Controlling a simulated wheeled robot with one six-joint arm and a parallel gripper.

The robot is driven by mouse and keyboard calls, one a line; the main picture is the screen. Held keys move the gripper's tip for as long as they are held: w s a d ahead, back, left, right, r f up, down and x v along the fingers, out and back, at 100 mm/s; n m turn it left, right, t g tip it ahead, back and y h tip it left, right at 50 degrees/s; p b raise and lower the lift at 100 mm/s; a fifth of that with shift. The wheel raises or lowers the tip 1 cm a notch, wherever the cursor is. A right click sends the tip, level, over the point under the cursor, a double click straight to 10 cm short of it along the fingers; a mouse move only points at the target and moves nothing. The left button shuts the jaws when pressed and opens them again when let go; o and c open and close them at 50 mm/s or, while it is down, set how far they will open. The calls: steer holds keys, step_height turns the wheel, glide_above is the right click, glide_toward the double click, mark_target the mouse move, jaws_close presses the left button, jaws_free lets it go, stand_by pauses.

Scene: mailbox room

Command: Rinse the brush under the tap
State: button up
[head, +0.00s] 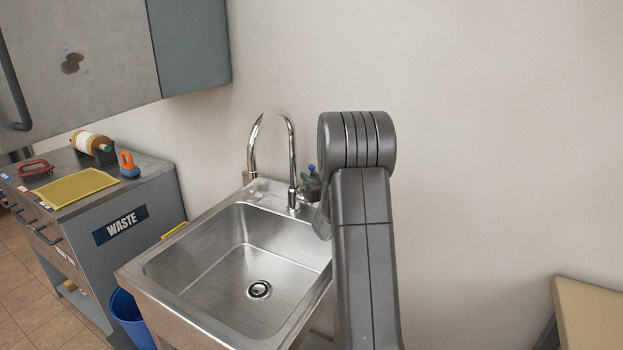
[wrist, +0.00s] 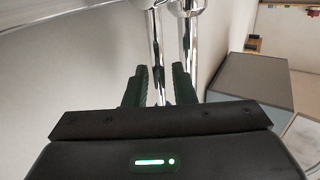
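The chrome tap (head: 272,118) has a tall curved spout and stands at the back of the steel sink (head: 205,285). No water shows. My gripper (head: 312,186) is beside the tap's base, mostly hidden behind my arm. In the wrist view its two dark green fingers (wrist: 160,82) are a little apart, with a chrome tube of the tap (wrist: 157,45) showing between them. I cannot tell whether they touch it. No brush shows in the gripper. A red-handled item (head: 36,168), possibly the brush, lies on the counter at the left.
The grey waste cabinet (head: 150,205) stands left of the sink, with a yellow mat (head: 75,187), an orange item (head: 129,165) and a roll (head: 92,142) on top. A wall cabinet (head: 85,60) hangs above. A blue bin (head: 130,318) is below. The sink bowl is empty.

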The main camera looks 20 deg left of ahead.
jaws_close()
steer(key=shift+f+b, duration=0.1)
steer(key=shift+b, duration=0.2)
steer(key=shift+s+f+n+b, duration=0.2)
steer(key=shift+s+n+b, duration=0.1)
steer(key=shift+b, duration=0.75)
steer(key=shift+s+y+b, duration=0.15)
steer(key=shift+y+b, duration=0.15)
steer(key=shift+b, duration=0.5)
steer(key=shift+s+r+n, duration=0.1)
steer(key=shift+r+n, duration=0.1)
steer(key=shift+n, duration=0.2)
steer(key=shift+r, duration=0.1)
steer(key=shift+o, duration=1.1)
jaws_free()
